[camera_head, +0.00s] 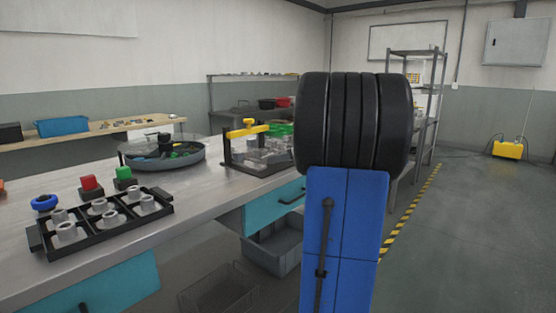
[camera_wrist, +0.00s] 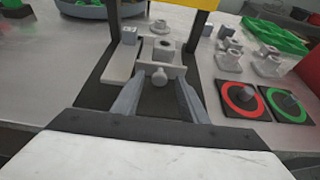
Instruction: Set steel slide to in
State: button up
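In the wrist view, a grey steel slide (camera_wrist: 160,68) with a round knob (camera_wrist: 159,78) on its near side sits on a dark fixture base (camera_wrist: 160,103). A grey block with a dark round hole (camera_wrist: 160,48) stands just behind it. My gripper (camera_wrist: 158,82) has its two fingers apart, one on each side of the knob. I cannot tell whether either finger touches it. The fixture also shows in the head view, with a yellow bar (camera_head: 248,130) on top. The slide cannot be made out there, and my gripper is hidden behind my arm.
In the head view, a round grey tray (camera_head: 190,157) and a black rack (camera_head: 110,227) stand on the bench.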

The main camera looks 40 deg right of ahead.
aim_at(270, 156)
jog(key=shift+w+f, duration=0.25)
jog(key=shift+w, duration=0.25)
grip_shut()
jog(key=shift+w+a, duration=0.2)
jog(key=shift+w, duration=1.65)
jog(key=shift+r, duration=0.1)
grip_release()
jog(key=shift+w, duration=0.1)
